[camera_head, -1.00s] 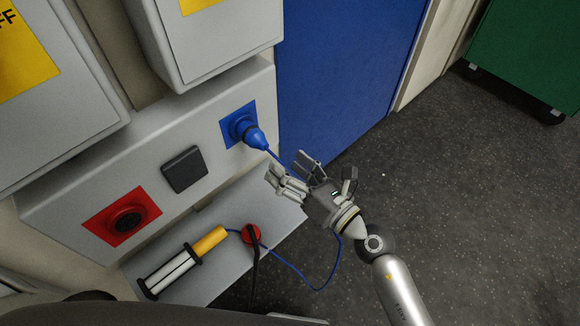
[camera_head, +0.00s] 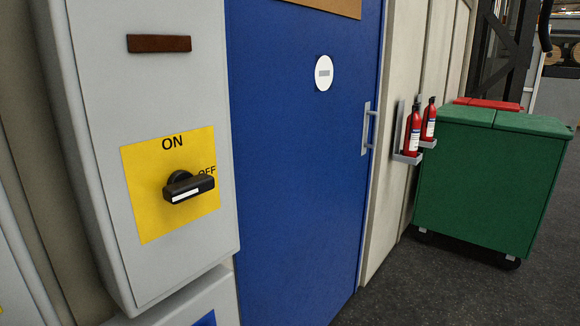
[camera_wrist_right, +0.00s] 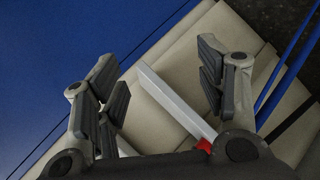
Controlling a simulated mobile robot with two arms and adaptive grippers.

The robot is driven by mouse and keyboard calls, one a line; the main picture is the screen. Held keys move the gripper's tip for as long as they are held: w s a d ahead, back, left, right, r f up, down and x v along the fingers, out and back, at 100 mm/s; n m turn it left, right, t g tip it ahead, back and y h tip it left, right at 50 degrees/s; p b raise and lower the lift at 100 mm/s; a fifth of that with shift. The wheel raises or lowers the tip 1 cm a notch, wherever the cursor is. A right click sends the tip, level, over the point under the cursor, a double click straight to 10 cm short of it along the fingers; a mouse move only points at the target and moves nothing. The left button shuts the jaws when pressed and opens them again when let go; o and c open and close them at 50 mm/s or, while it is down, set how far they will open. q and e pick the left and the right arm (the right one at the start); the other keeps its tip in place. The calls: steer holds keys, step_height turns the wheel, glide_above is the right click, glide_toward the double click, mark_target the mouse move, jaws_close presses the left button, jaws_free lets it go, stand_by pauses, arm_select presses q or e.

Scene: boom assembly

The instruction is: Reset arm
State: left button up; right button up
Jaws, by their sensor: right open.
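My right gripper (camera_wrist_right: 165,88) shows in the right wrist view, with its dark-padded fingers spread apart at left and right. Nothing is held between them. The blue door surface (camera_wrist_right: 70,60) and pale wall panels (camera_wrist_right: 185,50) lie behind it. A light grey bar (camera_wrist_right: 175,98) with a red spot at its lower end shows between the fingers; I cannot tell what it belongs to or whether it touches the gripper. Neither gripper nor arm shows in the head view. My left gripper is in neither current view.
In the head view, a grey box (camera_head: 95,90) carries a black rotary switch (camera_head: 188,187) on a yellow ON/OFF plate (camera_head: 150,215). A blue door (camera_head: 290,170) stands beside it. Fire extinguishers (camera_head: 413,130) and a green bin (camera_head: 485,190) are at right. Floor (camera_head: 410,290) is clear at front.

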steer(key=s+d+f+m+g+h, duration=0.2)
steer(key=s+d+f+m, duration=0.2)
steer(key=s+f, duration=0.3)
steer(key=s+d+f+m+g+h, duration=0.1)
steer(key=s+d+f+m+g, duration=0.1)
steer(key=s+d+f+m, duration=0.35)
steer(key=s+d+f+m+g, duration=0.1)
steer(key=s+f+m+g, duration=0.1)
steer(key=s, duration=0.8)
steer(key=s+d+f+m+g+h, duration=0.1)
steer(key=s+d+f+m+g, duration=0.1)
steer(key=s, duration=0.9)
step_height(320, 180, down, 3)
steer(key=shift+d+f+m+g, duration=0.15)
steer(key=shift+f+m+g, duration=0.05)
steer(key=shift+m+g, duration=0.7)
steer(key=shift+w, duration=0.1)
